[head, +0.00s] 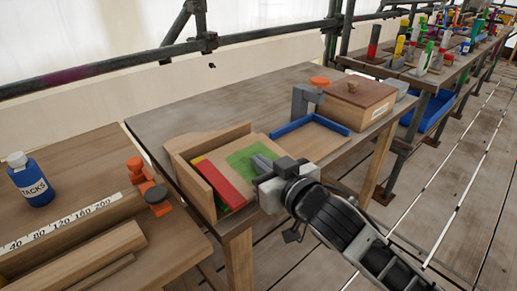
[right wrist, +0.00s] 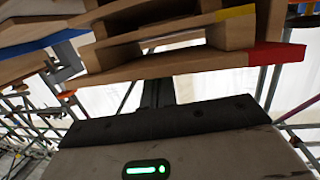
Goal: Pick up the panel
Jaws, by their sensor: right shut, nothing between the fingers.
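Several wooden panels stand or lie in a low wooden holder on the middle table. One panel has a green patch (head: 243,158), one a red edge (head: 222,185); a yellow edge shows beside the red one. A blue-edged wooden tray or panel (head: 332,128) lies to their right. I cannot tell which is the panel meant. My right gripper (head: 262,164) is shut and empty, its fingers over or beside the green-patched panel; contact is unclear. In the right wrist view, panel ends with yellow (right wrist: 236,13) and red (right wrist: 277,53) marks are close to the fingers (right wrist: 158,90). My left gripper is not in view.
A wooden box with a brown lid (head: 358,94) and a grey bracket (head: 304,99) stand behind. A blue bottle (head: 31,180), an orange clamp (head: 147,184) and a ruler-marked beam (head: 70,224) are on the left table. Scaffold poles run behind the tables.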

